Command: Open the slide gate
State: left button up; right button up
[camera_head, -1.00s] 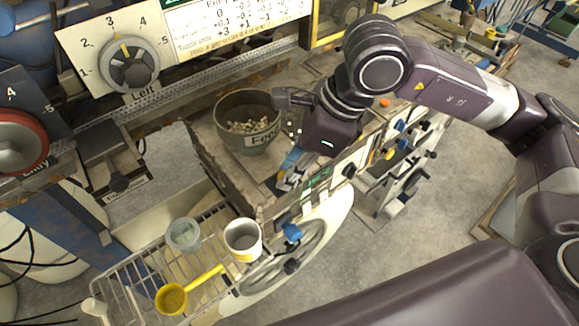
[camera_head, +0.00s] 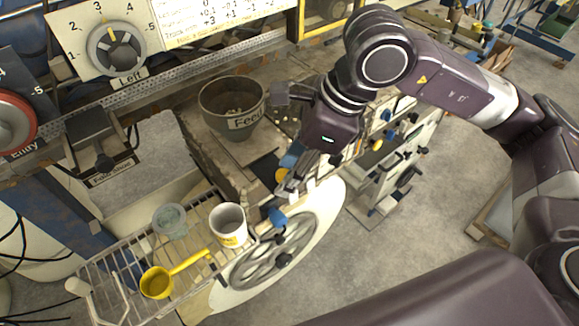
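The dark round hopper labelled "Feed" (camera_head: 233,106) stands on the machine bench, with some pale pieces inside. My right gripper (camera_head: 287,186) points down just right of and in front of it. A blue part (camera_head: 290,160) and a small yellow part (camera_head: 281,176) show right at its fingers. The fingers and wrist hide much of this spot, so I cannot make out the slide gate clearly or tell whether the fingers are closed on it. A dark patch (camera_head: 263,168) lies just left of the fingers. My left gripper is out of view.
A wire rack (camera_head: 118,262) at the front left holds a white cup (camera_head: 229,225), a clear jar (camera_head: 170,220) and a yellow scoop (camera_head: 157,282). A handwheel (camera_head: 270,250) sits beside it. Dials labelled "Left" (camera_head: 116,48) and "Entry" line the back.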

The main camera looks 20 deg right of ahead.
jog(key=shift+w+d+r, duration=0.1)
jog(key=shift+w+r, duration=0.05)
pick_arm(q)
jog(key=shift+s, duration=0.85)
pick_arm(e)
jog(key=v, duration=1.1)
jog(key=shift+s+r, duration=0.25)
jog(key=shift+r, duration=0.05)
jog(key=shift+d, duration=0.1)
